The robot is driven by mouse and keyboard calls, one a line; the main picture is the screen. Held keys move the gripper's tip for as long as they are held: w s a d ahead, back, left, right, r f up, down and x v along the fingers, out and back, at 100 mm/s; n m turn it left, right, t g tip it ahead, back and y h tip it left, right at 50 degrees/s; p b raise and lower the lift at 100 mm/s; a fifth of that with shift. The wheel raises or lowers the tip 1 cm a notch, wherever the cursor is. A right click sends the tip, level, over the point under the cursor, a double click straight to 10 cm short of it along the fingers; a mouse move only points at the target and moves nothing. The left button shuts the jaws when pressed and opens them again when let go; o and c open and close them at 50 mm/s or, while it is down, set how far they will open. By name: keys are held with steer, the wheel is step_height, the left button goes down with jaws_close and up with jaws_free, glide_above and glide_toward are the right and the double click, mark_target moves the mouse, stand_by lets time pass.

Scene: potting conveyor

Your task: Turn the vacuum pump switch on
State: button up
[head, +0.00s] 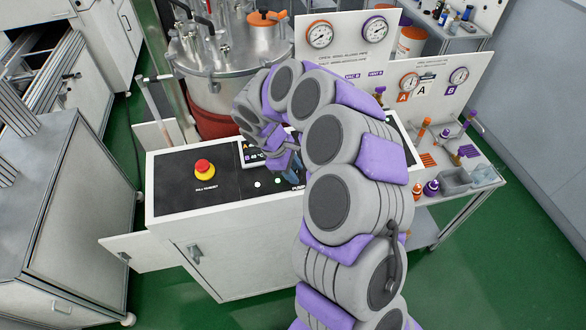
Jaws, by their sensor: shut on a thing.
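The control panel (218,164) is a black top on a white cabinet in the middle of the head view. My arm reaches over it from the lower right. My gripper (293,172) points down at the panel, beside a partly covered white label. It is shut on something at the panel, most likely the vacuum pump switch. The switch itself is hidden behind my gripper and arm, so its position cannot be read.
A red emergency-stop button (204,168) stands on the panel's left. A small display (250,153) and a steel vessel (222,55) lie behind. Gauge boards (345,45) stand behind my arm. A bench (484,180) with bottles is at right. An open cabinet door (142,249) sticks out front left.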

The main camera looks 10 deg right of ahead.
steer(key=shift+f, duration=0.2)
stand_by(0.4)
steer(key=o, duration=0.9)
steer(key=shift+w+d+f, duration=0.1)
steer(key=shift+w, duration=0.05)
steer(key=shift+c, duration=0.2)
steer(key=shift+o, duration=0.9)
steer(key=p+v, duration=0.1)
steer(key=v, duration=1.6)
steer(key=shift+r, duration=0.25)
